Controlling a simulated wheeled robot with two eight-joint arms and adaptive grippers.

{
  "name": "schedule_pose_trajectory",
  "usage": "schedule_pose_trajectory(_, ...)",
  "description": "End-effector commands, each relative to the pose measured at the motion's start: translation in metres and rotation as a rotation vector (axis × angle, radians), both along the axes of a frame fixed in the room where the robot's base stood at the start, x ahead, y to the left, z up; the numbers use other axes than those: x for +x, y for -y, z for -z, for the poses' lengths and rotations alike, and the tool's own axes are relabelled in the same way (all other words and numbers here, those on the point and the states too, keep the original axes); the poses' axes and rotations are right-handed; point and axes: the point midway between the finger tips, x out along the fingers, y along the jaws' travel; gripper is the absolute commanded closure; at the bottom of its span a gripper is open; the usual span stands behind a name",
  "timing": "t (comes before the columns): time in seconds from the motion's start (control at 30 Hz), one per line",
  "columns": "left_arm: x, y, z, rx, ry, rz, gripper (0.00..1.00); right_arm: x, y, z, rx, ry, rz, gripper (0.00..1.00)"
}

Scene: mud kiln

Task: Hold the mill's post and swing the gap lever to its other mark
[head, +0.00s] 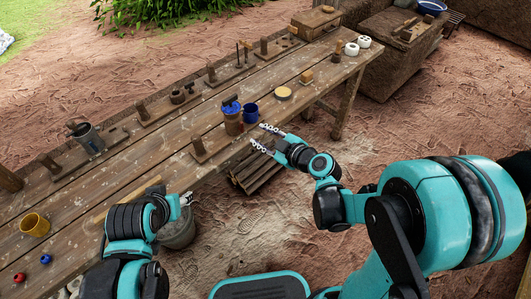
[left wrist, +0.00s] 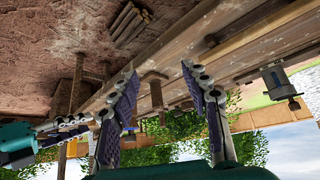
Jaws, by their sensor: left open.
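A brown cylinder with a blue top (head: 232,118) stands on the bench; it may be the mill, but I cannot make out its lever or marks.
A blue cup (head: 250,112) stands beside the cylinder. More boards with posts and a grey metal can (head: 86,138) line the far side of the bench (head: 120,175). Firewood (head: 256,172) and a bucket (head: 178,234) are below the edge.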

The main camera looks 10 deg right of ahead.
Motion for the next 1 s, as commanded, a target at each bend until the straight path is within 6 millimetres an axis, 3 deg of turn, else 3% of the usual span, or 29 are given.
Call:
schedule_pose_trajectory(0.23,0.004,0.0,-0.003,0.02,-0.01,0.03,0.49,0.001,0.0,0.001,-0.006,0.015,-0.005,0.66)
schedule_pose_trajectory(0.37,0.017,0.002,-0.014,0.099,-0.05,0.153,0.49,0.001,0.0,0.001,-0.006,0.015,-0.005,0.66)
schedule_pose_trajectory(0.7,0.092,0.012,-0.042,0.428,-0.228,0.813,0.49,0.001,0.0,0.001,-0.007,0.014,-0.005,0.66)
schedule_pose_trajectory(1.0,0.166,0.025,-0.033,0.624,-0.33,1.482,0.49,0.001,0.0,0.001,-0.007,0.014,-0.005,0.66)
